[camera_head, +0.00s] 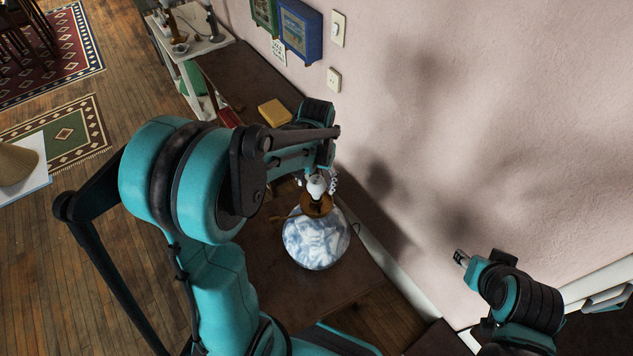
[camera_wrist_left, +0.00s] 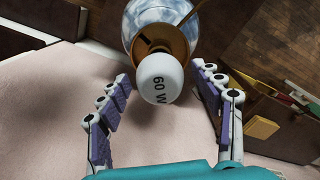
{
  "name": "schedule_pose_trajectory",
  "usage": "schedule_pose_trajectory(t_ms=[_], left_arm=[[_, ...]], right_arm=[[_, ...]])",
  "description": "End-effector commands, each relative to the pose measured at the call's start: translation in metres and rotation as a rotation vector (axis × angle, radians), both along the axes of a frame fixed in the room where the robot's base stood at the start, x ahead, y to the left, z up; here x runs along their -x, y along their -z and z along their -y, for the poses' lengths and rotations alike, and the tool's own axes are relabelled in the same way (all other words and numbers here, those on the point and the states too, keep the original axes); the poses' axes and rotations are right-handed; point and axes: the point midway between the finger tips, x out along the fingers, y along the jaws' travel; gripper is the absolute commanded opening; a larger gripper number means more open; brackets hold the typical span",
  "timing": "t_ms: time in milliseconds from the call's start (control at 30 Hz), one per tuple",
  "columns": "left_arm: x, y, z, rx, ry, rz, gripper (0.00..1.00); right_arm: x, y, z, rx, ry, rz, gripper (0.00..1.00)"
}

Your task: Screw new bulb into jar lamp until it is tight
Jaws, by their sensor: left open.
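The jar lamp (camera_head: 316,243) is a round blue-and-white marbled jar with a brass cap, standing on the dark brown table. A white bulb (camera_wrist_left: 160,80) marked "60 W" sits at the brass cap (camera_wrist_left: 151,38); the bulb also shows in the head view (camera_head: 316,186). Its base is hidden, so its seating cannot be seen. My left gripper (camera_wrist_left: 161,84) is open, with its fingers on either side of the bulb and visible gaps between. In the head view my left gripper (camera_head: 318,182) is at the bulb. My right gripper (camera_head: 461,257) is away to the right, near the wall.
A yellow book-like block (camera_head: 274,112) lies on the dark table (camera_head: 270,262) behind the lamp. The pink wall (camera_head: 440,130) runs close along the table's right side. A white side table (camera_head: 205,45) with lamps stands farther back. Table room is bare left of the jar.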

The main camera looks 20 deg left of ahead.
Motion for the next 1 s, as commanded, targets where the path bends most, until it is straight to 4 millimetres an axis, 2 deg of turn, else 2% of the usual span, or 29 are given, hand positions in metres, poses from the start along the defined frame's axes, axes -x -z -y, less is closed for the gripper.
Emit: schedule_pose_trajectory(t_ms=[1000], left_arm=[[0.0004, 0.0003, 0.0001, 0.001, -0.960, 0.001, 0.66]], right_arm=[[0.0000, 0.0110, 0.0000, 0.000, 0.000, 0.000, 0.40]])
